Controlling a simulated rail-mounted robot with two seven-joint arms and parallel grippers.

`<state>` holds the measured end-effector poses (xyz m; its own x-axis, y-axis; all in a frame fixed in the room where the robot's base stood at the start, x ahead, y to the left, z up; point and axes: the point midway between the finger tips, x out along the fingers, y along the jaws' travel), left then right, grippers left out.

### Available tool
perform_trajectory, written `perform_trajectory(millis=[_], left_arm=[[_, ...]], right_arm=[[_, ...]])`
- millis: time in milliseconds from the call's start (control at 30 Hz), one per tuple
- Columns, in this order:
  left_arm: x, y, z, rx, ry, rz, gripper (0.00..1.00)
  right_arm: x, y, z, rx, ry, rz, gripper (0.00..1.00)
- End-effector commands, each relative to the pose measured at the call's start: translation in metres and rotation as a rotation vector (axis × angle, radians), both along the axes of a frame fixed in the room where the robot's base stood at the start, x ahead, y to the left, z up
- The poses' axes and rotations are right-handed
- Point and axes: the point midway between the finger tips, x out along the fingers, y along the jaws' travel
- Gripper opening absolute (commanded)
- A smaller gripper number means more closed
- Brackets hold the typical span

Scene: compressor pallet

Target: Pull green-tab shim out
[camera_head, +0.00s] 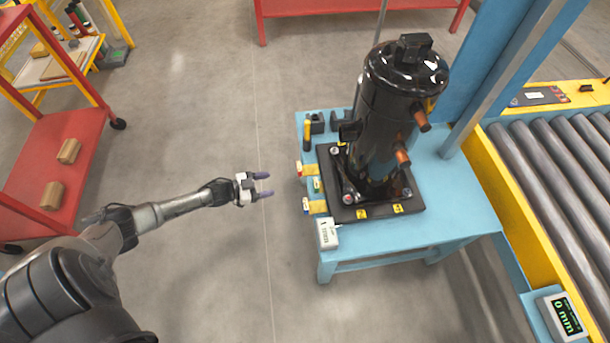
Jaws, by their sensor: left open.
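A black compressor (385,115) stands upright on a black base plate (375,210) on a blue table (440,230). At the plate's left edge, small coloured tabs show: the green tab (317,185) in the middle, a red tab (299,168) behind it and a blue tab (306,204) in front. The rest of the green-tab shim is hidden. My left gripper (268,184) is open and empty, left of the table and apart from the tabs, with its fingers pointing right towards them. My right gripper is out of view.
A small white labelled box (327,233) sits at the table's front left corner. A yellow tool (307,134) lies at the back left. A roller conveyor (560,170) runs along the right. A red cart (65,160) with brown blocks stands left. Open floor lies between.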

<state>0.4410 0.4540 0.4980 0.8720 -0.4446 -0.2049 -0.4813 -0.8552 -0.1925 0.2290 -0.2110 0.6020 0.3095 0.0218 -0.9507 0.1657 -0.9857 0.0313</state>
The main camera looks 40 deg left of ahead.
Motion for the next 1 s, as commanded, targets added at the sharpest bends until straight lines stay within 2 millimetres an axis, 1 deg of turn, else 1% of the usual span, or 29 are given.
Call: perform_trajectory(millis=[33, 100, 200, 300, 433, 567, 800, 1000], left_arm=[[-0.002, -0.008, 0.008, -0.053, -0.029, -0.042, 0.57], [-0.006, -0.017, 0.018, -0.121, -0.058, -0.092, 0.57], [-0.011, -0.025, 0.028, -0.197, -0.084, -0.145, 0.57], [-0.013, -0.029, 0.033, -0.252, -0.088, -0.173, 0.57], [-0.006, -0.034, 0.032, -0.275, -0.072, -0.168, 0.57], [0.008, -0.045, 0.031, -0.277, -0.072, -0.167, 0.57], [0.044, -0.073, 0.03, -0.276, -0.073, -0.166, 0.57], [0.07, -0.093, 0.031, -0.274, -0.072, -0.166, 0.57]], right_arm=[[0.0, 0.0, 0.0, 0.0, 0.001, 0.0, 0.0], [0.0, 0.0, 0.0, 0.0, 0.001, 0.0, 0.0], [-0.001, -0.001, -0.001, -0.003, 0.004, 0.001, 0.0], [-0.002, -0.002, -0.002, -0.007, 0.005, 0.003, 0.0], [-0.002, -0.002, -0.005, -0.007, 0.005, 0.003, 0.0], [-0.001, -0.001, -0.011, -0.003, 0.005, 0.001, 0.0], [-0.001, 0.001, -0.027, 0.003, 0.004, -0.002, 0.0], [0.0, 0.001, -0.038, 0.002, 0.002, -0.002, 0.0]])
